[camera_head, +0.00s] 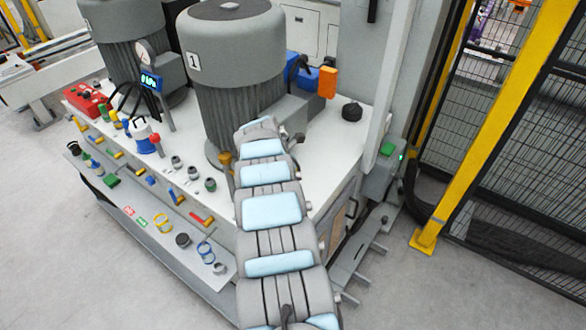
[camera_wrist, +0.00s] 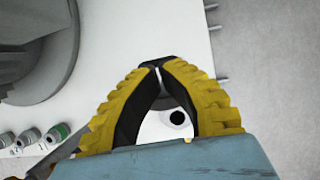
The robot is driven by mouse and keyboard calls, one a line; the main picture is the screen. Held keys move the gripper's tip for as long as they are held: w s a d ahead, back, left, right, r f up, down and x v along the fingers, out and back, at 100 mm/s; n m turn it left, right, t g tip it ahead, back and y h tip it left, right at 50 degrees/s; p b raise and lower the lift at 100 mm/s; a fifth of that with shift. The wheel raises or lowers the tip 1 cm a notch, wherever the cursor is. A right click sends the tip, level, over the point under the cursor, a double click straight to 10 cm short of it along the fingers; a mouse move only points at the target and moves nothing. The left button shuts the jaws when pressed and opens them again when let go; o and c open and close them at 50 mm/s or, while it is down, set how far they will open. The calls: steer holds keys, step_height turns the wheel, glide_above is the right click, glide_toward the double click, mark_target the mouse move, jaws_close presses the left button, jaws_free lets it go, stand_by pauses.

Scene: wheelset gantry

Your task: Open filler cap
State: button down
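A dark round cap (camera_head: 352,111), which looks like the filler cap, sits on the white tank top (camera_head: 318,133), right of the large grey motor. My gripper is mostly hidden behind my arm in the head view; a small yellow part of it (camera_head: 226,160) shows in front of the motor. In the wrist view my gripper (camera_wrist: 156,66) has its yellow, black-padded fingers brought together at the tips, with nothing visibly held. Through the gap between the fingers I see a white surface with a small round black spot (camera_wrist: 177,117); I cannot tell what it is.
The large motor (camera_head: 232,60) stands close to my arm. Several small fittings (camera_wrist: 38,137) line the tank top's front. A shelf (camera_head: 140,222) with loose parts runs along the front. A yellow-framed fence (camera_head: 500,120) stands on the right.

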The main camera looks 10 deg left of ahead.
steer(key=shift+s+a+r+p, duration=0.15)
steer(key=shift+s+r+p, duration=0.15)
steer(key=shift+s+p, duration=0.4)
steer(key=shift+s+a+r+p, duration=0.1)
steer(key=shift+s+r+p, duration=0.25)
steer(key=shift+p, duration=0.5)
step_height(320, 180, up, 9)
steer(key=w, duration=0.2)
steer(key=shift+w+d+r, duration=0.15)
steer(key=shift+w+d, duration=0.1)
steer(key=shift+d, duration=0.2)
steer(key=shift+d, duration=0.1)
